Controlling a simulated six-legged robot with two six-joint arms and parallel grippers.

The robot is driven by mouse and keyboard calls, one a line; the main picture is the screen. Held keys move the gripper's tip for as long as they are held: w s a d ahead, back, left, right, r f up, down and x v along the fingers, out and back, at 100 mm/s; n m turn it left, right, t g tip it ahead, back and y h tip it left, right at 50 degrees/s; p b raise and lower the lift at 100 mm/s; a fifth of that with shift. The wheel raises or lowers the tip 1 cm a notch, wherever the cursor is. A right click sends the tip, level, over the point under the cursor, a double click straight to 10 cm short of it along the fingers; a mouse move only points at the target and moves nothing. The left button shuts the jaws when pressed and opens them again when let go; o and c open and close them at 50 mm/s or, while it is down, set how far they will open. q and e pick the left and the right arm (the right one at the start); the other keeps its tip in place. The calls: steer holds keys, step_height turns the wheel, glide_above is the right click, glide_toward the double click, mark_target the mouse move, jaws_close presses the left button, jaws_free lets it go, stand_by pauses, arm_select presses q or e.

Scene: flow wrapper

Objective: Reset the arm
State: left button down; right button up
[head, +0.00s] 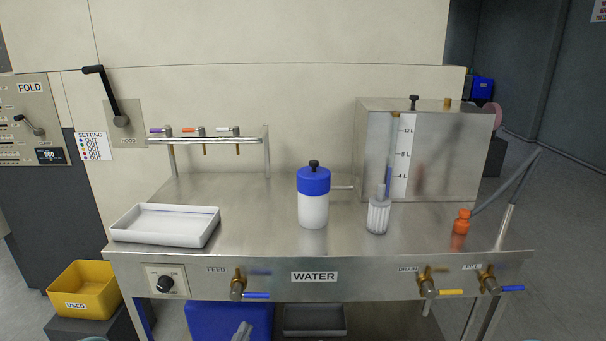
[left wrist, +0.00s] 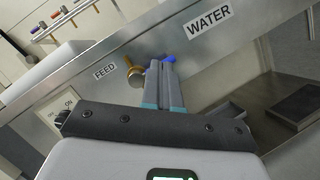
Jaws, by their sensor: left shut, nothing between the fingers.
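My left gripper (head: 243,331) shows only as grey fingertips at the bottom edge of the head view, below the front of the steel bench. In the left wrist view its two long grey fingers (left wrist: 163,68) lie together, shut and empty. They point toward the bench front near the brass FEED valve (left wrist: 134,72) and its blue handle (left wrist: 169,59). Whether the fingertips touch the handle cannot be told. The rest of my left arm is out of the head view. My right gripper is in neither view.
The bench (head: 262,215) carries a white tray (head: 166,240), a blue-capped bottle (head: 314,208), a ribbed clear bottle (head: 378,216), a small orange bottle (head: 461,222) and a steel tank (head: 455,155). More valves (head: 428,287) stick out at the right front. A blue bin (head: 215,318) stands below.

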arm_select(q)
steer(key=s+f+m+g+y+p, duration=0.1)
steer(key=s+m+g+p, duration=0.6)
steer(key=s, duration=0.7)
steer(key=s+d+f+m+g+y+p, duration=0.1)
steer(key=s+f+m+g+p, duration=0.3)
steer(key=s+m+g+p, duration=0.4)
steer(key=s+m+g, duration=0.4)
steer(key=s+m, duration=0.3)
steer(key=shift+d+f+g, duration=0.15)
steer(key=shift+f+g, duration=0.15)
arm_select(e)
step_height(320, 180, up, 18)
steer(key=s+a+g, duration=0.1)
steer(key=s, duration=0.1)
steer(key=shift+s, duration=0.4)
